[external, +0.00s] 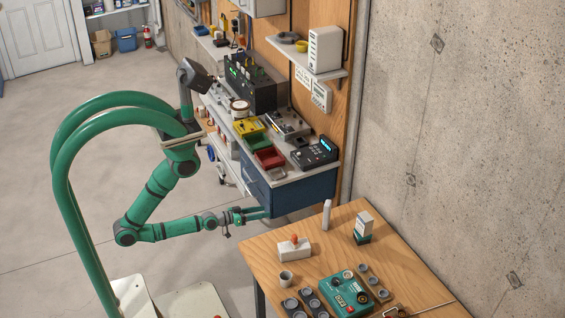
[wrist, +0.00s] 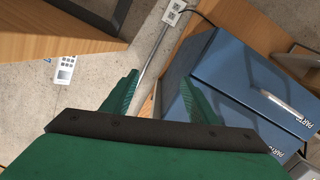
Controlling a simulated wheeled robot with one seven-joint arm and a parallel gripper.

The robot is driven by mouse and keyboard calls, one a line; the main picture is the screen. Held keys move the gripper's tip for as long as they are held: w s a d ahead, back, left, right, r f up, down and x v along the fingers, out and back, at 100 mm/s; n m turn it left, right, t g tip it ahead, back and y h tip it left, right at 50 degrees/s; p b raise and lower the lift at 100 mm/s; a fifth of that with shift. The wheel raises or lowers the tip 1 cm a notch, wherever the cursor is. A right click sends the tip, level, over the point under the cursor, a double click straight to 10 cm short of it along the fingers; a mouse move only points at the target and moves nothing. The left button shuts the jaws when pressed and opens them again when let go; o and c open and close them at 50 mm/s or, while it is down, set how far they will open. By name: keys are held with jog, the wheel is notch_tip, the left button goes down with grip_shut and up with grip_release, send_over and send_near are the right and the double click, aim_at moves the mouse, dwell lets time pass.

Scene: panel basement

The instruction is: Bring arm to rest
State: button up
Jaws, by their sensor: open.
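My gripper (external: 262,213) is at the end of my green arm, in the middle of the external view. It points right, toward the gap between the blue drawer cabinet (external: 290,192) and the wooden table (external: 262,243). In the wrist view my gripper (wrist: 160,97) shows two green fingers spread apart with nothing between them. The forearm is about level, with the elbow low at the left and the upper arm rising to the shoulder. Whether the fingers touch the cabinet cannot be told.
The wooden table carries a teal control box (external: 346,293), a white box with an orange knob (external: 294,248), a cup (external: 286,279) and a white cylinder (external: 327,214). The workbench behind holds red (external: 270,158) and yellow (external: 249,126) items. Open floor (external: 30,180) lies left.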

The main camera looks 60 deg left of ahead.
jog(key=s+a+r+m, duration=0.1)
jog(key=s, duration=0.6)
jog(key=s+a+r+m+g+y, duration=0.1)
jog(key=s+a+r+m, duration=0.1)
jog(key=s, duration=0.5)
jog(key=shift+s+r, duration=0.25)
jog(key=shift+s, duration=0.05)
